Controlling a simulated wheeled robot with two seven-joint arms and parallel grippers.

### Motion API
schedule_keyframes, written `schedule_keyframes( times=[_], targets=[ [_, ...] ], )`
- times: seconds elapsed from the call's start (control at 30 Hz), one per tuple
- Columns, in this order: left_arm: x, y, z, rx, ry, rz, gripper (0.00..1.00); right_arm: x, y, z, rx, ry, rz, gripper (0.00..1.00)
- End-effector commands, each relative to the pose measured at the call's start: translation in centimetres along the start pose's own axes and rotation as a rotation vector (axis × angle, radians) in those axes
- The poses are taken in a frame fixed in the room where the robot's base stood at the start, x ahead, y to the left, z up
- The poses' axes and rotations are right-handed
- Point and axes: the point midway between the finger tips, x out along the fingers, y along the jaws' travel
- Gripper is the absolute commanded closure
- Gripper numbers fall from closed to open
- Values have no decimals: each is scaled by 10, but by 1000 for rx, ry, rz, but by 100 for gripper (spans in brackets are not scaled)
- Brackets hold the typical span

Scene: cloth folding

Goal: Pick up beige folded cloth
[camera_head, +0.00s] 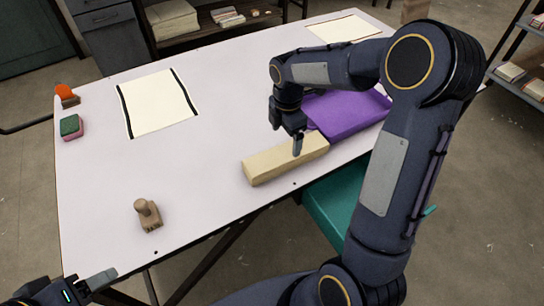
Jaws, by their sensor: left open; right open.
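The beige folded cloth (276,162) lies as a long, narrow block near the front edge of the white table. My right gripper (298,146) is over the far side of the beige cloth, pointing down. A fingertip overlaps the cloth's top in the picture; I cannot tell whether it touches. My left gripper (92,286) is open and empty at the lower left corner, apart from the cloth and partly cut off by the frame.
A wooden-handled brush (148,214) stands at the table's front left. A green and pink sponge (71,126) and an orange-topped item (66,94) sit at the left edge. A cream sheet with black stripes (157,103) lies further back. The table's middle (225,110) is clear.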

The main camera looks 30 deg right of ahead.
Motion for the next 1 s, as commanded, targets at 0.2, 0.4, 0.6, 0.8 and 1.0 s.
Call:
schedule_keyframes(
  times=[0.2,0.4,0.6,0.8,1.0],
  targets=[
    [3,-1,2,0,0,0,37,26,-3,0,1,1,-3,11],
    [6,-3,3,0,0,0,37,57,-8,1,3,2,-3,11],
    [6,-3,3,0,0,0,37,70,-7,1,5,2,0,11],
    [6,-3,3,0,0,0,37,69,-7,1,5,2,1,12],
    [6,-3,3,0,0,0,37,69,-7,1,5,2,1,38]
  ],
)
